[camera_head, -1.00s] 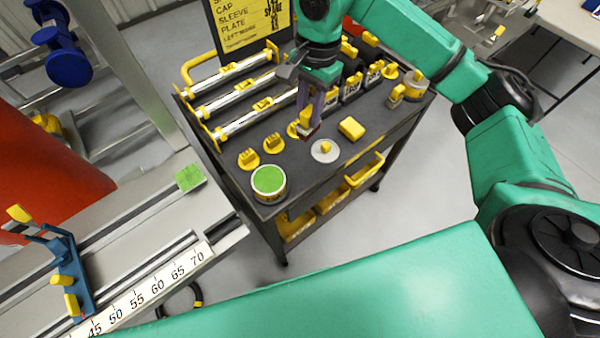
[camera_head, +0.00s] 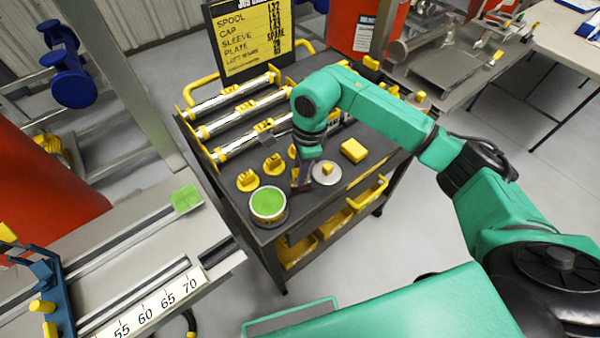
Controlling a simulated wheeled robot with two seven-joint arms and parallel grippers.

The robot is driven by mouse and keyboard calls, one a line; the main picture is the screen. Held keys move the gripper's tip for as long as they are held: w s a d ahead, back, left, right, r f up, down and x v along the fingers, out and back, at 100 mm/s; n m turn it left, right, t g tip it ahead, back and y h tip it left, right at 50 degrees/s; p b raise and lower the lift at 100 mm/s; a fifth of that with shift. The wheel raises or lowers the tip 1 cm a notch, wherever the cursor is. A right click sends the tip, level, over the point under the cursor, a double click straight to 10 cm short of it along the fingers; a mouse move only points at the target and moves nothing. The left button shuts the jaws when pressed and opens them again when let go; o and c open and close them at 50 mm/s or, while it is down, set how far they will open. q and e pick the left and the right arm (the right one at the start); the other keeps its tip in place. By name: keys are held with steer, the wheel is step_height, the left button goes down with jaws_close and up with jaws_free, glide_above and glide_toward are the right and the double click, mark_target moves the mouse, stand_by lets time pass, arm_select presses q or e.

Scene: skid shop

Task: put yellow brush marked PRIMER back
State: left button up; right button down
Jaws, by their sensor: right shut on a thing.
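My right gripper (camera_head: 303,177) reaches down over the cart top, between the green-topped tin and a round grey disc. It is shut on the brush, of which little shows; a dark reddish end (camera_head: 298,187) is near the cart surface. The PRIMER marking cannot be read, and whether the brush touches the cart is unclear. The tin (camera_head: 268,204) with green inside its rim stands at the cart's near left corner. My left gripper is not in view.
The dark cart (camera_head: 342,186) carries silver rods (camera_head: 240,103) at left, yellow knobs (camera_head: 274,165), a grey disc (camera_head: 326,173) and a yellow block (camera_head: 354,150). A rail bench (camera_head: 130,235) with a scale is left.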

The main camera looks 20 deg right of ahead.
step_height(320, 180, down, 2)
steer(key=shift+f, duration=0.35)
steer(key=c, duration=0.7)
jaws_free()
steer(key=shift+r, duration=0.35)
steer(key=r+b, duration=0.1)
steer(key=r, duration=0.2)
steer(key=d+r, duration=0.1)
steer(key=r, duration=0.3)
steer(key=r+b, duration=0.1)
steer(key=r, duration=0.3)
steer(key=shift+d+b, duration=0.2)
steer(key=shift+b, duration=0.15)
steer(key=shift+r, duration=0.35)
